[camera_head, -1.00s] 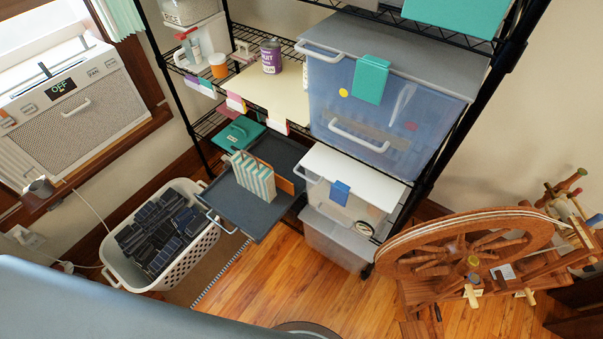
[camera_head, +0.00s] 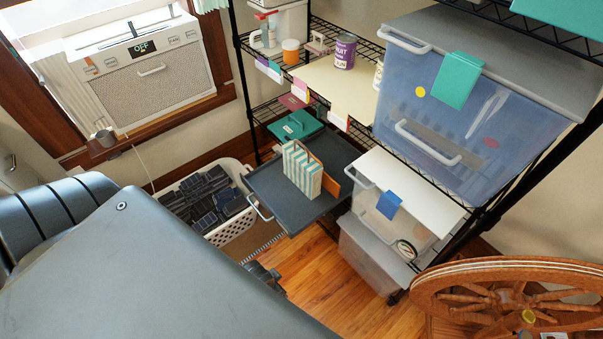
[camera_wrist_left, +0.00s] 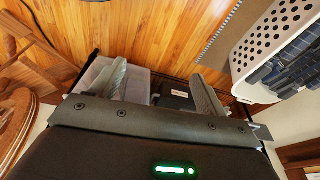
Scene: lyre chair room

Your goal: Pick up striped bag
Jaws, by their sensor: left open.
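The striped bag (camera_head: 300,168), white and teal, stands upright on a dark grey tray (camera_head: 264,186) at a low level of the wire shelf in the head view. A flat orange-brown piece (camera_head: 331,186) is beside and behind it. I cannot make out the bag in the left wrist view. My left gripper (camera_wrist_left: 160,88) is open in the left wrist view, its two fingers wide apart with nothing seen held between them. In the head view my left arm fills the lower left, and a small dark part of it ends below the tray, apart from the bag. My right gripper is not in view.
A white laundry basket (camera_head: 239,224) with dark contents stands left of the tray, and it shows in the left wrist view (camera_wrist_left: 247,50). Clear bins (camera_head: 372,262) and a wooden spinning wheel (camera_head: 520,300) are to the right. A teal item (camera_head: 295,126) lies behind the tray.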

